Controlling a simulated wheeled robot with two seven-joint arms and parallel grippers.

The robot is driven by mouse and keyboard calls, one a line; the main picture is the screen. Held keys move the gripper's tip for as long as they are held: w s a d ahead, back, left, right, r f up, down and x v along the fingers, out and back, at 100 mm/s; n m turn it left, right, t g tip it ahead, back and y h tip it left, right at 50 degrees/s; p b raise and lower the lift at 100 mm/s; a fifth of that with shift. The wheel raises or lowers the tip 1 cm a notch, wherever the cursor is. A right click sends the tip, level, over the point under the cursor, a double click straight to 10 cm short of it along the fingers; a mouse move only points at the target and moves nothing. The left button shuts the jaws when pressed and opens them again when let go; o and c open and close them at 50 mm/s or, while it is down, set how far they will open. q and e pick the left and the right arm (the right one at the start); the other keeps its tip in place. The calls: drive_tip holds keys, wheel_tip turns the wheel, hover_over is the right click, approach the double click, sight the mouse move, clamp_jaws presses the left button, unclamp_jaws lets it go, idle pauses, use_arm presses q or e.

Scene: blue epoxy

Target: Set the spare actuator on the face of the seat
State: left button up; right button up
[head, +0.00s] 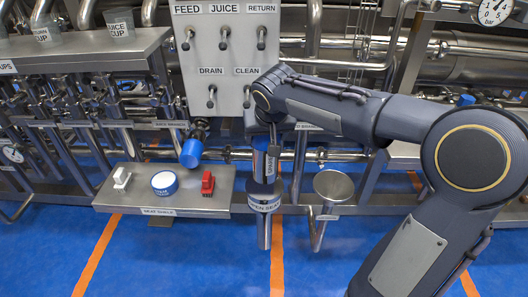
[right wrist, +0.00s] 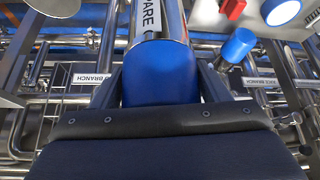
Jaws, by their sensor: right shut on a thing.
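The spare actuator (head: 260,164) is a blue and steel cylinder with a white label. In the right wrist view the actuator (right wrist: 160,78) shows its blue end between my fingers, with its steel body beyond and part of the word "SPARE". My right gripper (head: 274,140) is shut on it and holds it roughly upright. The seat (head: 264,203) is a steel post top with a label band, directly below the actuator in the head view. The actuator's lower end overlaps the seat's top there; I cannot tell whether they touch. My left gripper is not in view.
A steel shelf (head: 150,200) to the left holds a white block (head: 122,178), a blue-and-white round tub (head: 165,183) and a red block (head: 208,183). A blue-capped valve (head: 191,152) juts out behind it. A bare round steel plate (head: 333,185) stands right of the seat. Pipes fill the back.

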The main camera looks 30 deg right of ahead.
drive_tip(key=shift+s+b+x, duration=0.1)
drive_tip(key=shift+b+x, duration=0.3)
drive_tip(key=shift+x, duration=1.5)
drive_tip(key=shift+s+b+x, duration=0.15)
drive_tip(key=shift+b+x, duration=0.2)
drive_tip(key=shift+x, duration=1.6)
drive_tip(key=shift+f, duration=0.1)
drive_tip(key=shift+f, duration=0.15)
drive_tip(key=o, duration=1.8)
drive_tip(key=shift+o, duration=0.2)
